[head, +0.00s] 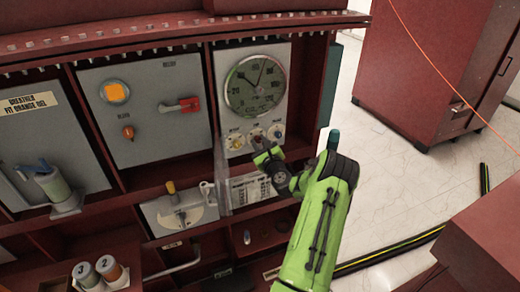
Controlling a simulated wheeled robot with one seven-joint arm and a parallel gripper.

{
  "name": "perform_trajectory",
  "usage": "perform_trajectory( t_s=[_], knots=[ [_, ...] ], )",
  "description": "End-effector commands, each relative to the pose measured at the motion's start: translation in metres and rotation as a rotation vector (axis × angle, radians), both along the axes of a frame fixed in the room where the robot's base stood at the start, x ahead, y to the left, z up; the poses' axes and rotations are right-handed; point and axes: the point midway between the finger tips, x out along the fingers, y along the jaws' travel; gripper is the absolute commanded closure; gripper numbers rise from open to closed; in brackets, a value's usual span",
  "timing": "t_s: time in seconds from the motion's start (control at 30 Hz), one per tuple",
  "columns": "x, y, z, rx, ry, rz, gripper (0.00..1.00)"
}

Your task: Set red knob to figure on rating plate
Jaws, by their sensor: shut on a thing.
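The red knob (257,136) is the dark red middle one of three small knobs under the round dial gauge (256,85), on a grey panel. My gripper (262,151) reaches up from the lower right and is shut on the red knob, hiding its lower part. The knob's pointer and setting are too small to read. A white plate with black print (252,189), perhaps the rating plate, sits below the panel. My gripper and arm partly cover its right side, and its figures cannot be read.
Yellow knobs flank the red one at left (236,141) and right (277,132). A clear upright strip (220,172) stands left of my gripper. A red-handled switch (183,104) is farther left. Open floor (400,185) lies to the right, with a black-and-yellow cable (385,252).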

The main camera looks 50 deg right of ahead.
Motion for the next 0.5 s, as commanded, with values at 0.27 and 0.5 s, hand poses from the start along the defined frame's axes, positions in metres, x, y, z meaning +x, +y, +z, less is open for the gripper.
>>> perform_trajectory(
  t_s=[0.27, 0.5],
  knots=[
    [0.0003, -0.0001, -0.0034, -0.229, 0.131, -0.001, 1.0],
    [0.0004, 0.0003, -0.0036, -0.396, 0.232, 0.0, 1.0]
  ],
)
